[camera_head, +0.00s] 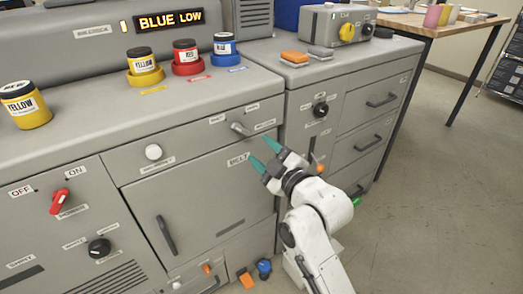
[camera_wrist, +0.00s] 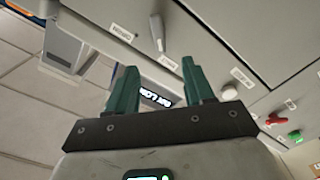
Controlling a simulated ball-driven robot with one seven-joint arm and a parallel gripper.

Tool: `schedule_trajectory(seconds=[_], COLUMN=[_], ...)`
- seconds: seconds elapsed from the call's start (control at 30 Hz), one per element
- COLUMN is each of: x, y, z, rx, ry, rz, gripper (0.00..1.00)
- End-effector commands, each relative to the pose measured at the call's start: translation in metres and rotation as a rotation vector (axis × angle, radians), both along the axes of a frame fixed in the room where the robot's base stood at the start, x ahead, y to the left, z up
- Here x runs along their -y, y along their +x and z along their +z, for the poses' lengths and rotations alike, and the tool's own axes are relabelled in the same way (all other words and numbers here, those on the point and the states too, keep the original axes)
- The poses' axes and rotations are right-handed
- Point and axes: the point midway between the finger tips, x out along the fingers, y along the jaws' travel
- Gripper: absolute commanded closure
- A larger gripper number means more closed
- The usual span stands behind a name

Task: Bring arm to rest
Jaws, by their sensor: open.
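My gripper (camera_head: 262,154) has green fingers and is open and empty. In the head view it is in front of the grey machine's panel (camera_head: 203,190), near the "BELT" label and below a grey lever (camera_head: 240,129). My white arm rises from the lower right. In the wrist view the two green fingers of my gripper (camera_wrist: 157,85) stand apart with nothing between them. The lever (camera_wrist: 157,32) shows beyond them. I cannot tell whether the fingers touch the panel.
A yellow jar (camera_head: 24,105) stands at the left of the machine top. Yellow, red and blue jars (camera_head: 224,44) sit in a row under a "BLUE LOW" display (camera_head: 170,20). A wooden table (camera_head: 440,22) stands at the back right. Floor (camera_head: 430,200) at the right is clear.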

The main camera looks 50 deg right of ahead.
Motion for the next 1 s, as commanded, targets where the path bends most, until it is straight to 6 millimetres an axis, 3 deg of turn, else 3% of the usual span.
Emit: schedule_trajectory(seconds=[0.47,0.57,0.67,0.73,0.9,1.0], x=[0.0,-0.014,-0.038,-0.059,-0.104,-0.121], y=[0.001,-0.002,-0.015,-0.034,-0.108,-0.159], z=[0.0,-0.023,-0.067,-0.104,-0.181,-0.208], rx=[0.0,-0.085,-0.249,-0.402,-0.789,-0.984], ry=[0.0,0.077,0.223,0.349,0.617,0.723], rz=[0.0,0.025,0.048,0.047,-0.053,-0.162], gripper=[0.48,0.48,0.48,0.48,0.48,0.48])
